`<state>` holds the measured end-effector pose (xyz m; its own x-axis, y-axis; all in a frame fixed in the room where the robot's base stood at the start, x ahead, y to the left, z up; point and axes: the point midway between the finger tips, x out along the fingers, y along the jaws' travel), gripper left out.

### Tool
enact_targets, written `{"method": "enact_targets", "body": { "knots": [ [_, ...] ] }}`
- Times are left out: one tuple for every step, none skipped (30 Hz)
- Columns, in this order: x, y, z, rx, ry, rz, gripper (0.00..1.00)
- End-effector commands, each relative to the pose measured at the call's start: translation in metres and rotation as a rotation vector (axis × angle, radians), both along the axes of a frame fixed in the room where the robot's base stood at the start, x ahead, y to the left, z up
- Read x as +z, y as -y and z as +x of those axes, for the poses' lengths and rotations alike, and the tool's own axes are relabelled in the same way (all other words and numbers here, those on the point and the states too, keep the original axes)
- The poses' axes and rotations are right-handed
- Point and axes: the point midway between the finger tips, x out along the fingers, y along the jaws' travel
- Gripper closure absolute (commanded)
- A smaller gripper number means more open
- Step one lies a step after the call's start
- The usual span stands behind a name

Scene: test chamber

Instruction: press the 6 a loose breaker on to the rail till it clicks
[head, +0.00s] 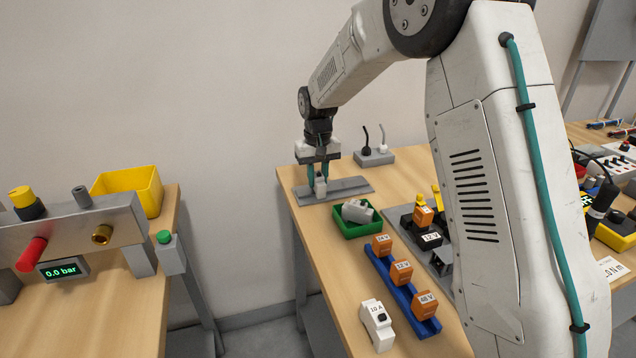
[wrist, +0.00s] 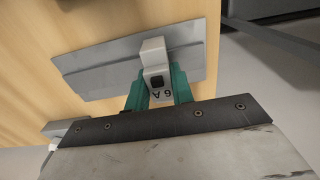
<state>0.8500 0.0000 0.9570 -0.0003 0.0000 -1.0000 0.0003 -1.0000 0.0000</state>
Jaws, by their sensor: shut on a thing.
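The 6 A breaker (wrist: 157,68) is white with a dark square and the mark "6 A", seen close in the wrist view. My gripper (wrist: 158,88) is shut on it, with a teal finger on each side. In the head view my gripper (head: 319,178) holds the breaker (head: 320,187) over the grey rail plate (head: 350,189) near the table's far left corner. The rail plate also shows behind the breaker in the wrist view (wrist: 95,78). I cannot tell whether the breaker touches the rail; its underside is hidden.
A green tray (head: 372,230) with pale parts stands just in front of the rail. A 10 A breaker (head: 377,325) stands nearer on the table. A blue rack (head: 388,283) holds orange blocks. A grey block with two levers (head: 374,158) stands behind the rail.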

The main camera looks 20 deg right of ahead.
Motion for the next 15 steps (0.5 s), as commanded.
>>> {"method": "enact_targets", "body": {
  "knots": [
    [0.000,0.000,0.000,0.000,0.000,0.000,1.00],
    [0.001,0.000,0.000,0.000,0.001,0.000,1.00],
    [0.002,0.000,0.000,0.000,0.001,0.000,1.00],
    [0.004,0.000,0.000,0.000,0.002,0.000,1.00],
    [0.007,0.000,0.001,0.000,0.002,0.000,1.00],
    [0.012,0.000,0.001,0.000,0.004,0.000,1.00],
    [0.017,0.000,0.001,0.000,0.004,0.000,1.00],
    [0.022,0.000,0.001,0.000,0.004,0.000,1.00],
    [0.030,0.000,0.001,0.000,0.005,0.000,1.00],
    [0.036,0.000,0.001,0.000,0.005,0.000,1.00],
    [0.043,0.000,0.001,0.000,0.005,0.000,1.00],
    [0.051,0.000,0.001,0.000,0.005,0.000,1.00],
    [0.057,0.000,0.001,0.000,0.004,0.000,1.00],
    [0.063,0.000,0.001,0.000,0.005,0.000,1.00],
    [0.071,0.000,0.001,0.000,0.004,0.000,1.00]
  ]
}}
